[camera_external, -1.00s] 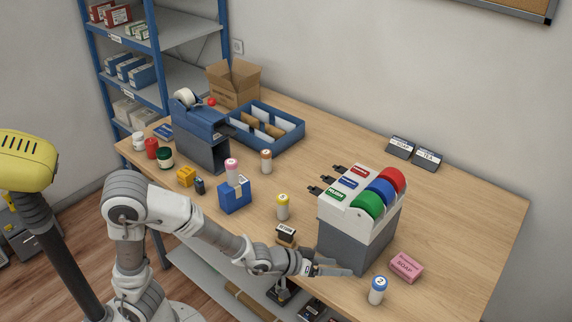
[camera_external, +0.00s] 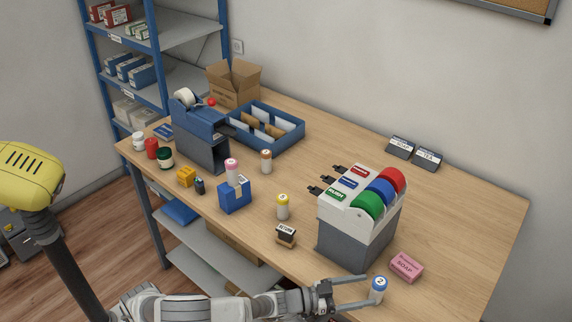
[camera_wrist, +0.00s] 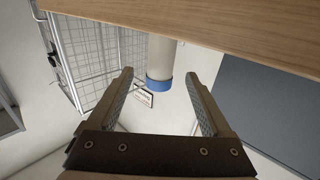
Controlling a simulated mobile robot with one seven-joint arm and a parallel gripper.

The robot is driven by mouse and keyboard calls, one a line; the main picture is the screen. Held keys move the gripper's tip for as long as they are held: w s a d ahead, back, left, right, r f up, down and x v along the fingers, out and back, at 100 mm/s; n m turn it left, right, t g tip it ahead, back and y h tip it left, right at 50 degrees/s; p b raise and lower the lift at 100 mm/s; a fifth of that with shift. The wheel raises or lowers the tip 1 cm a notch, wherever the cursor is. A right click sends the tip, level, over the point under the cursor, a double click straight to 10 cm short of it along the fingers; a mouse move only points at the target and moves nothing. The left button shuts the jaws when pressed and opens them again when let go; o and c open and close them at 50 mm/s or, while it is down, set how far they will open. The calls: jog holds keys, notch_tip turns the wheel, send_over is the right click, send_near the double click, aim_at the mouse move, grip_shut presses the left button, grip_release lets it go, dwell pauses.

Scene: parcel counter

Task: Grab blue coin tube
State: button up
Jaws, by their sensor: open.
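The blue coin tube (camera_external: 377,291) is white with a blue cap marked 2. It stands upright near the front right edge of the counter. My gripper (camera_external: 368,289) is open, reaching in from the left with its fingertips at the tube. In the wrist view the tube (camera_wrist: 160,60) shows blue end down, between the lines of my open fingers (camera_wrist: 160,75), a gap on each side. The tube's other end is hidden by the tabletop edge there. I cannot tell how far the tube is between the fingers.
A pink soap box (camera_external: 406,267) lies just behind the tube. A grey dispenser (camera_external: 352,240) with green, blue and red rolls stands to the left. Yellow (camera_external: 283,207), orange (camera_external: 266,161) and pink (camera_external: 232,172) tubes are further left. The return stamp (camera_external: 286,236) sits near the front edge.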

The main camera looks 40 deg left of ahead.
aim_at(379, 287)
jog(key=x, duration=0.5)
jog(key=shift+b, duration=0.4)
jog(key=shift+c, duration=0.3)
grip_shut()
